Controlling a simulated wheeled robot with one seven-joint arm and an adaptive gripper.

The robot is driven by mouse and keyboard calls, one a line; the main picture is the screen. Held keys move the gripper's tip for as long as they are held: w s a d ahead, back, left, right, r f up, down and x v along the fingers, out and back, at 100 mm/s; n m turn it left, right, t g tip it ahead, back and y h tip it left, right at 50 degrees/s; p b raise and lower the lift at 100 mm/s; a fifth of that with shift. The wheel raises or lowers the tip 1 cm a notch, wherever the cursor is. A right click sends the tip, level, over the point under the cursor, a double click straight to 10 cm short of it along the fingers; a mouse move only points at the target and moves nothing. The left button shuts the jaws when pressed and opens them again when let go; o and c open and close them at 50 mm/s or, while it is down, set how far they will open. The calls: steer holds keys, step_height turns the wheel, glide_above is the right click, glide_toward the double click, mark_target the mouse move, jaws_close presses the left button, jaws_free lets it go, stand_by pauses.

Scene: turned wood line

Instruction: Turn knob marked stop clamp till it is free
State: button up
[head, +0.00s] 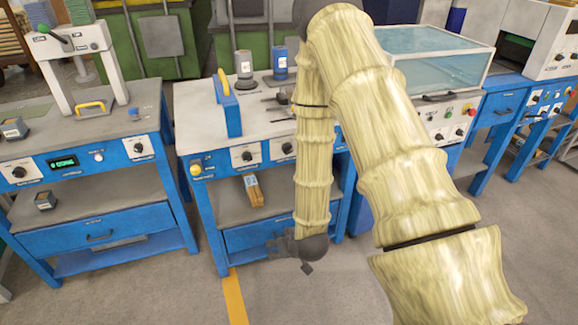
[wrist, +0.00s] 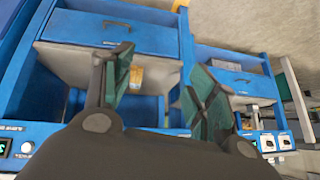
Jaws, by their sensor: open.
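Several black knobs on white plates sit along the blue bench fronts. In the head view, the middle bench has a left knob (head: 247,155) and a right knob (head: 287,147). The left bench also carries a left knob (head: 19,171) and a right knob (head: 138,147). Their labels are too small to read, so I cannot tell which is marked stop clamp. My gripper (wrist: 160,90) is open and empty in the wrist view, its green-padded fingers spread apart. In the head view it hangs low before the middle bench, below the knob row, touching no knob, and is partly hidden by my arm.
The middle bench (head: 205,130) has a yellow button (head: 196,168) on its front and a wooden block (head: 253,190) on its lower shelf. A clear-covered machine (head: 440,68) stands to the right. My arm hides part of the middle bench. Open floor lies in front.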

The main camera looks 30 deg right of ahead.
steer(key=w+d+r+m+t+h+b, duration=0.1)
steer(key=w+d+r+t+b, duration=0.1)
steer(key=w+d+t+b, duration=0.3)
steer(key=w+d+r+m+b, duration=0.1)
steer(key=w+d+r+b, duration=0.15)
steer(key=w+b, duration=0.4)
steer(key=m+t+h+b, duration=0.3)
steer(key=m+t+b, duration=0.15)
steer(key=b, duration=0.55)
glide_toward(289, 152)
steer(key=shift+n+t, duration=0.35)
steer(key=b+x, duration=0.2)
steer(key=x, duration=0.8)
steer(key=shift+d+f, duration=0.2)
steer(key=shift+c, duration=0.2)
steer(key=c, duration=1)
